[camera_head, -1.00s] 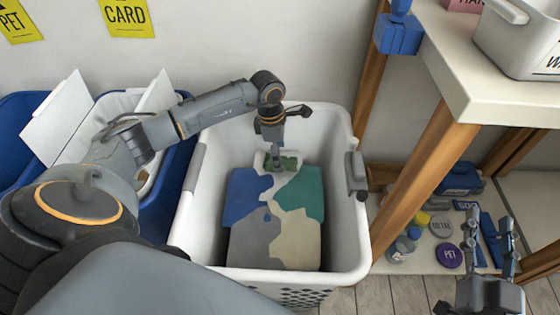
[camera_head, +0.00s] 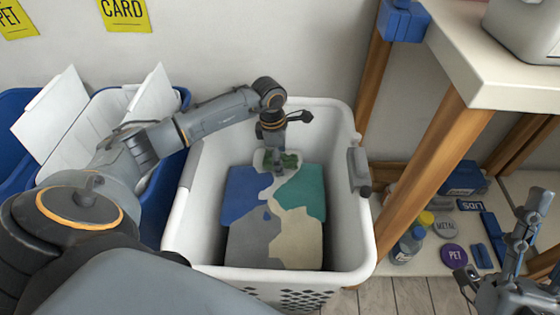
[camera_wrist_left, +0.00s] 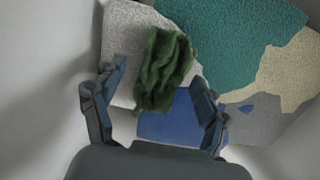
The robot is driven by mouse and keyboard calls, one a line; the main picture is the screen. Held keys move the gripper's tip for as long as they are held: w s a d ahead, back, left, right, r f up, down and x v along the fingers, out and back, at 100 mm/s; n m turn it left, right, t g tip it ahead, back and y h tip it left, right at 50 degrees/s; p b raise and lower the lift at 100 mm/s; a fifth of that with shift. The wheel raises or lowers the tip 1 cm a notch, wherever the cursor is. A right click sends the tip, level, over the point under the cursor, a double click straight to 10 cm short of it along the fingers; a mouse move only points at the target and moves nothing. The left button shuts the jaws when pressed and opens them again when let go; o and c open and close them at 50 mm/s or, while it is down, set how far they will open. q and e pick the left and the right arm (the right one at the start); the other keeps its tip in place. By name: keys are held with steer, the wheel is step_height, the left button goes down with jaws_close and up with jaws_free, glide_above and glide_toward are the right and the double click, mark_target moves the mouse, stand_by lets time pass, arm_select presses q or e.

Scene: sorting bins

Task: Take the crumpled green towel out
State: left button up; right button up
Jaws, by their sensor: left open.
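The crumpled green towel (camera_head: 289,160) lies at the far end inside the white laundry basket (camera_head: 177,224), partly hidden by my left gripper in the head view. In the left wrist view the dark green towel (camera_wrist_left: 164,70) lies just beyond and between the spread fingers. My left gripper (camera_head: 278,166) is open and points down into the basket; it also shows in the left wrist view (camera_wrist_left: 155,100), with nothing held. My right gripper (camera_head: 535,215) is at the lower right, away from the basket, its fingers seen from the side.
A patchwork of blue, teal, grey and beige (camera_head: 297,238) covers the basket's bottom. Blue bins with white boards (camera_head: 68,125) stand left. A white table (camera_head: 480,60) with wooden legs stands right. Lids, including a purple one (camera_head: 453,255), lie on its lower shelf.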

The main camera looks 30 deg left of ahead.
arm_select(q)
steer(key=shift+c, duration=0.4)
